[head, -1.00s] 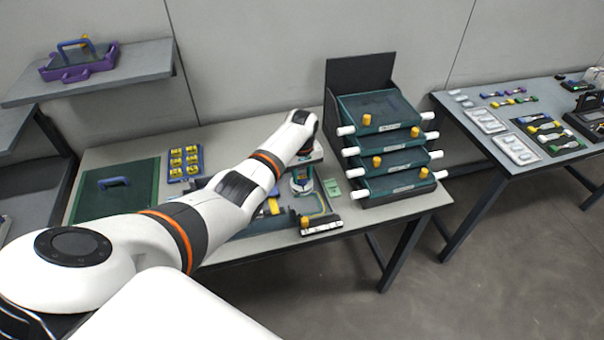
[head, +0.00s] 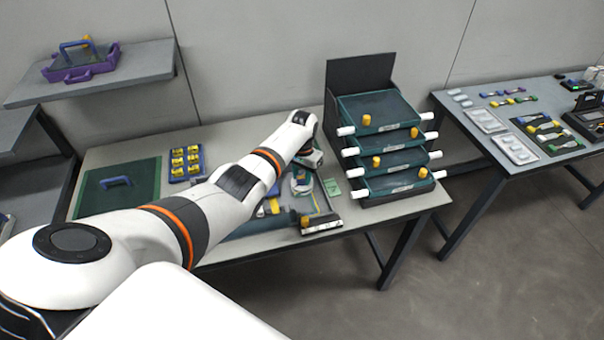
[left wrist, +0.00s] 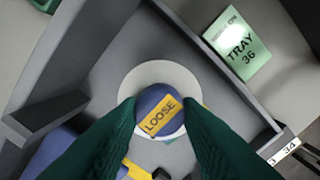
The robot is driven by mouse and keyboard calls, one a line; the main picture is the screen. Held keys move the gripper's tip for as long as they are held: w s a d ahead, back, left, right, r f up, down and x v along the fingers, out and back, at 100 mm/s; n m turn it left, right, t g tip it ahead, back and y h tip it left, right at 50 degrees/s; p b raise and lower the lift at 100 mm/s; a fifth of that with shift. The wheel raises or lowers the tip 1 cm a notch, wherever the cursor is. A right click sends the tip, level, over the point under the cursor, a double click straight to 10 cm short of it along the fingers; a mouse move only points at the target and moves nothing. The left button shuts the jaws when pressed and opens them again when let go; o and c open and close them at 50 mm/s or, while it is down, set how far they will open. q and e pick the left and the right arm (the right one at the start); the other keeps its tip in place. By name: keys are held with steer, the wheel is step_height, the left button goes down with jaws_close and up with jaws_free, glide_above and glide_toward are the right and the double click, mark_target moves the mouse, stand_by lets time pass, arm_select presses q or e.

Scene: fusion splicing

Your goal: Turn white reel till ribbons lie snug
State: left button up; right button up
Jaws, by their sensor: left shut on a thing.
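The white reel (left wrist: 150,76) lies flat in a grey tray (left wrist: 95,75) in the left wrist view. Its round blue knob (left wrist: 152,96) carries a yellow label reading LOOSE. The green fingers of my left gripper (left wrist: 164,112) are shut on this knob, one on each side. In the head view, my left gripper (head: 302,177) is over the reel at the table's middle, and my arm hides part of the tray. I cannot make out the ribbons or how tightly they lie. My right gripper is in neither view.
A green card (left wrist: 237,45) reading TRAY 36 lies beside the tray. A rack of green trays (head: 385,150) with white side handles stands right of my gripper. A blue holder with yellow pieces (head: 186,163) and a green mat (head: 140,190) lie to the left.

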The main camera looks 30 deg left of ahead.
mark_target(302, 177)
arm_select(q)
steer(key=m, duration=0.5)
steer(key=shift+w+r, duration=0.1)
steer(key=shift+m, duration=0.3)
stand_by(0.4)
steer(key=o, duration=1)
steer(key=shift+r, duration=0.3)
step_height(302, 177, up, 11)
steer(key=shift+r, duration=0.15)
